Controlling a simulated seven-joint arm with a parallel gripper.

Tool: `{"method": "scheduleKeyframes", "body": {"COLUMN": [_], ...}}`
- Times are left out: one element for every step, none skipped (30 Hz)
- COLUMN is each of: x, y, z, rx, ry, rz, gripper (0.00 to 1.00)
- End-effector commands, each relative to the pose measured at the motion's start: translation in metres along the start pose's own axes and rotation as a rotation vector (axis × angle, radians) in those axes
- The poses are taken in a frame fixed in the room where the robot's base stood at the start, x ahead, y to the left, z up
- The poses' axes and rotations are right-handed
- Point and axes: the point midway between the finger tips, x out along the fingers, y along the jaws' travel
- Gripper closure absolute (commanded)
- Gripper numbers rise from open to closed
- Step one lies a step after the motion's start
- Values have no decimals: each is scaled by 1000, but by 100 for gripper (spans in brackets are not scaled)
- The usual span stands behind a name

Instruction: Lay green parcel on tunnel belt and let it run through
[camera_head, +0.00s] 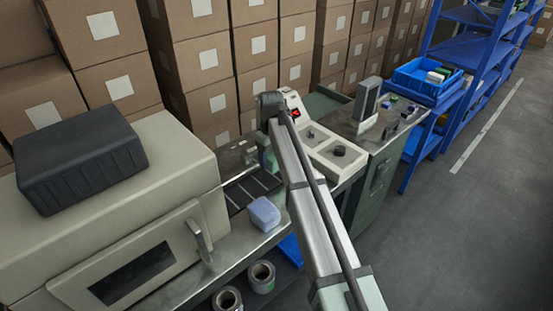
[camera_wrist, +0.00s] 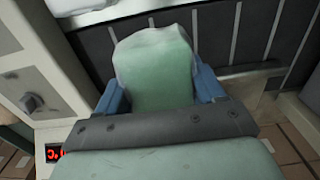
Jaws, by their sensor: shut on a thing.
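In the wrist view my gripper (camera_wrist: 158,88) is shut on the green parcel (camera_wrist: 157,62), with one blue finger on each side of it. The parcel has a pale, crumpled far end. The dark slatted tunnel belt (camera_wrist: 235,35) lies behind and below it; I cannot tell whether they touch. In the head view the belt (camera_head: 252,190) runs out of the beige tunnel housing (camera_head: 190,160). There my arm mostly hides the gripper and the green parcel.
A pale lilac parcel (camera_head: 263,213) sits at the belt's near side. A control panel (camera_head: 328,147) with knobs and red display stands right of the belt. Two rolls (camera_head: 261,277) stand below the metal table. Stacked cartons (camera_head: 200,65) line the back. A blue crate (camera_head: 425,82) is farther right.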

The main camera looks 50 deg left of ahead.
Motion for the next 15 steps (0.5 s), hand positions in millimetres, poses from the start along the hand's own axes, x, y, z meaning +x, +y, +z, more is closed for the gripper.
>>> {"method": "scheduleKeyframes", "body": {"x": [2,3,5,7,8,11,13,15,18,20,22,26,28,30,33], "y": [0,0,0,0,0,0,0,0,0,0,0,0,0,0,0], "z": [1,1,1,1,1,1,1,1,1,1,1,1,1,1,1], "rx": [0,0,0,0,0,0,0,0,0,0,0,0,0,0,0], "ry": [0,0,0,-1,-1,-1,-1,-1,0,0,0,0,0,-1,-1], "rz": [0,0,0,0,0,0,0,0,0,0,0,0,0,0,0], "gripper": [70,70,70,70,70,70,70,70,70,70,70,70,70,70,70]}}
